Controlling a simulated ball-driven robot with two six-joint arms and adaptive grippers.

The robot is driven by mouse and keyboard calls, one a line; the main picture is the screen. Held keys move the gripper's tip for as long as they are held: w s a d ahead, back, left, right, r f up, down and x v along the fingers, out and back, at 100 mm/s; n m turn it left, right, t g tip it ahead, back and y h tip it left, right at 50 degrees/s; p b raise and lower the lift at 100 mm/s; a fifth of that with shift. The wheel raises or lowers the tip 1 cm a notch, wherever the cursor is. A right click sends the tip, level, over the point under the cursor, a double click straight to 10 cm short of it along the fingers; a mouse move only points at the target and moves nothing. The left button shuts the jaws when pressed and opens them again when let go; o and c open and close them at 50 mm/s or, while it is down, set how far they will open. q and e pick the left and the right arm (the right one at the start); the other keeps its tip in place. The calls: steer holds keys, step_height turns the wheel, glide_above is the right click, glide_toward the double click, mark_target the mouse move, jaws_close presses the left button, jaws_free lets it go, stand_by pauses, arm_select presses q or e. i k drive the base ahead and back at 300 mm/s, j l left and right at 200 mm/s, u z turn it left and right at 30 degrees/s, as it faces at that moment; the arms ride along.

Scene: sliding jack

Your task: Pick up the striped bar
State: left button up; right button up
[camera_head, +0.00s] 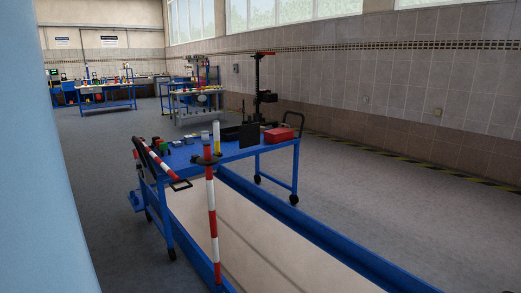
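A red-and-white striped bar (211,215) stands upright at the near side of a blue cart, at the blue edge of a pit. A dark fitting sits around its upper part, with a short red piece above. A second red-and-white striped bar (158,161) slants at the cart's left end, close to the cart's dark handle. I cannot tell how either bar is held. Neither of my grippers is in view.
The blue cart (240,151) carries small parts, a white-and-yellow cylinder (216,137) and a red box (279,134). The pit's blue edge (320,235) runs to the lower right. A pale blue surface (50,180) blocks the left side. Floor (400,200) to the right is clear.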

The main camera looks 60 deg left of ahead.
mark_target(177, 180)
steer(key=u, duration=2.75)
steer(key=i+j, duration=0.15)
steer(key=i, duration=0.25)
steer(key=i+j, duration=0.15)
steer(key=i, duration=0.2)
